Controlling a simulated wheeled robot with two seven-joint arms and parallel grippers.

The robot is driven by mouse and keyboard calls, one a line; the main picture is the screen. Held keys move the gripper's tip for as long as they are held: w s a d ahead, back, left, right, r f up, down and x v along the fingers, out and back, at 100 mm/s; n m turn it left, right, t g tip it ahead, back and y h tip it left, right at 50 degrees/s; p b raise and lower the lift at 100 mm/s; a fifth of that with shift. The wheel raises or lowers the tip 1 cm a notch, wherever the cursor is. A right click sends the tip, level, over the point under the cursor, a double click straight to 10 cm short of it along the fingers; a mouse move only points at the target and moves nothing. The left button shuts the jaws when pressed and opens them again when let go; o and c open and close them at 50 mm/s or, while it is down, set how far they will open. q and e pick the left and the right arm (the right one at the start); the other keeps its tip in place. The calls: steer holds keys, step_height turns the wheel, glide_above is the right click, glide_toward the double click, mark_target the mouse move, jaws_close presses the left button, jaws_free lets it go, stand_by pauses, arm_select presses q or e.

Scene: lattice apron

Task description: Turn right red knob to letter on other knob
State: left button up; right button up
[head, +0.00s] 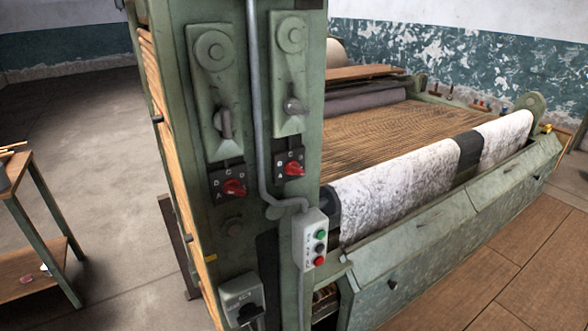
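Two red knobs sit side by side on the green machine's upright panel (262,235) in the head view. The left red knob (234,187) is on a small dark plate (218,190) with white letters A, B, C and D around it. The right red knob (295,168) is on a similar dark plate (282,159), a little higher and to the right. Its letters are small; an A shows at its lower left. Both knobs appear to point toward the right, but the exact letters are too small to tell. Neither gripper is in view.
Grey levers (224,122) and (293,106) hang above the knobs. A grey conduit (256,120) runs between the plates. A button box (314,238) and a switch box (243,300) sit lower. A white roller (395,185) extends right; a small table (40,225) stands left.

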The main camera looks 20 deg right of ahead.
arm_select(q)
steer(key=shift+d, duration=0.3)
